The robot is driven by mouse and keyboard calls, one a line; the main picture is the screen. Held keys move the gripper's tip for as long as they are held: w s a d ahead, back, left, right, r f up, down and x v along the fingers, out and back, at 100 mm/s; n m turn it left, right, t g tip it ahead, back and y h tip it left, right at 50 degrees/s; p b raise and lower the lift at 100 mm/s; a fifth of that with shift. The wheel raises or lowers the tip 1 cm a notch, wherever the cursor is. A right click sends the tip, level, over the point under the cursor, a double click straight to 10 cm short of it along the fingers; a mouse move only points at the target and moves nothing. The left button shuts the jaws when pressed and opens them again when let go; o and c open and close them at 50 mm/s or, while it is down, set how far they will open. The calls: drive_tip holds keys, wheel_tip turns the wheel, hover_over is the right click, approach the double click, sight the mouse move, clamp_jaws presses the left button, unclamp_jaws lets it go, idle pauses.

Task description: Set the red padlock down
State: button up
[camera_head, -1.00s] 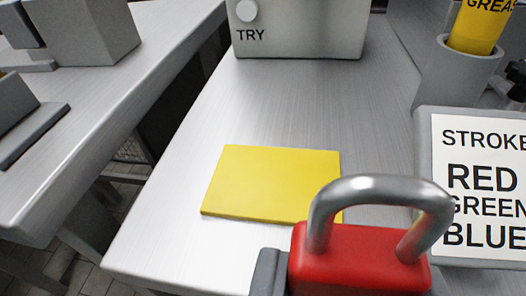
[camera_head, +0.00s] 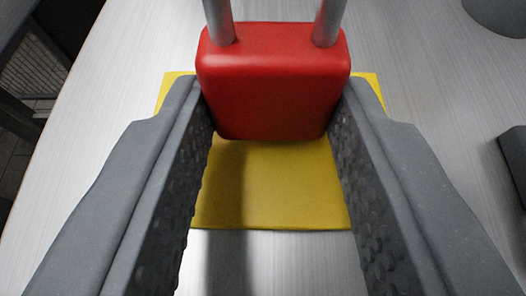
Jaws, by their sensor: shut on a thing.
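The red padlock (camera_head: 272,85) is between the tips of my gripper (camera_head: 275,110), with its metal shackle pointing to the top of the picture. Both grey fingers touch its sides, and my gripper is shut on it. The yellow mat (camera_head: 275,195) lies flat on the metal table, below and behind the padlock. A shadow falls on the mat under the padlock. I cannot tell whether the padlock's bottom touches the mat. The padlock hides the mat's far part, and the top of the shackle is out of the picture.
The brushed metal table (camera_head: 440,110) is clear around the mat. A grey round object (camera_head: 497,15) stands at the top right, and a dark object (camera_head: 516,155) is at the right edge. The table's edge runs along the left, with floor tiles (camera_head: 14,165) beyond.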

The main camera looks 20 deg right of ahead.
drive_tip(key=shift+f, duration=0.3)
drive_tip(key=shift+f, duration=0.15)
drive_tip(key=o, duration=1)
drive_tip(key=shift+p+v, duration=1)
drive_tip(key=shift+v, duration=5.1)
drive_tip(key=shift+w, duration=0.1)
